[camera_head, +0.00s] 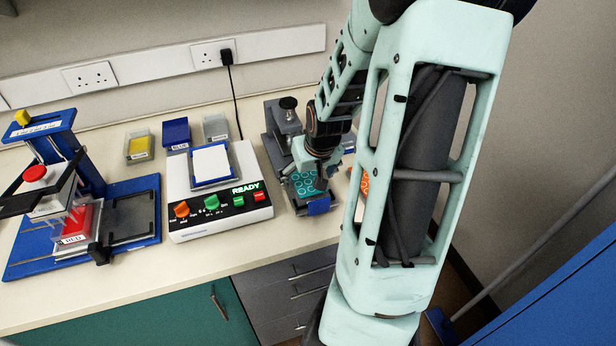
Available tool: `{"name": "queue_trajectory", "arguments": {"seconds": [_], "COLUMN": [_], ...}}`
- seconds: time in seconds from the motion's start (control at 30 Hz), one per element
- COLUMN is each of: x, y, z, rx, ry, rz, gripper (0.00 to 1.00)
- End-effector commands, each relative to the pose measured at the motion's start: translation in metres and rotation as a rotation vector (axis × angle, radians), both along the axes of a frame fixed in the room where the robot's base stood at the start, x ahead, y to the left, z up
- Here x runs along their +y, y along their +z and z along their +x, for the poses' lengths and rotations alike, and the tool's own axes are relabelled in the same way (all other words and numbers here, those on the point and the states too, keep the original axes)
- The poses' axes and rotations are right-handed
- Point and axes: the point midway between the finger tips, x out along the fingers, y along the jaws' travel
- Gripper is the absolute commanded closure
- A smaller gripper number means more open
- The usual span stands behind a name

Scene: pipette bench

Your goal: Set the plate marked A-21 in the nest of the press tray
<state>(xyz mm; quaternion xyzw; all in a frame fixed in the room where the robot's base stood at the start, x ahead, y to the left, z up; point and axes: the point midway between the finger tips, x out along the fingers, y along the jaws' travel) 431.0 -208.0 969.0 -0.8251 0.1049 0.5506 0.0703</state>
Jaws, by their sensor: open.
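My gripper (318,168) is open and points down over a dark press-like stand (283,127) with a black knob and a blue front clip. A plate with teal ring marks (303,186) lies at the front of this stand, just under my gripper; I cannot tell whether the fingers touch it. An orange plate with ring marks (364,181) shows partly to the right, mostly hidden behind my arm. No A-21 mark is legible on either plate. My wrist hides part of the stand, and I cannot tell for certain which part is the nest.
At left stands a blue-framed press (142,187) with a red box (75,226) on its base. A white device (215,213) with knobs reads READY. Yellow (139,147), blue (175,133) and grey (215,128) boxes stand behind. The front bench strip is clear.

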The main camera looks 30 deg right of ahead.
Motion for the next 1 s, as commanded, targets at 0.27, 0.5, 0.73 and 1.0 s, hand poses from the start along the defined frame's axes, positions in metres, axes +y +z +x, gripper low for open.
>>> {"name": "queue_trajectory", "arguments": {"seconds": [0.27, 0.5, 0.73, 1.0], "x": [0.003, 0.007, 0.010, 0.011], "y": [0.049, 0.087, 0.104, 0.106], "z": [-0.018, -0.034, -0.042, -0.043], "rx": [0.000, 0.001, 0.001, 0.001], "ry": [-0.005, -0.004, -0.002, 0.000], "rz": [-0.002, -0.002, -0.001, -0.001], "gripper": [0.21, 0.21, 0.21, 0.21]}}
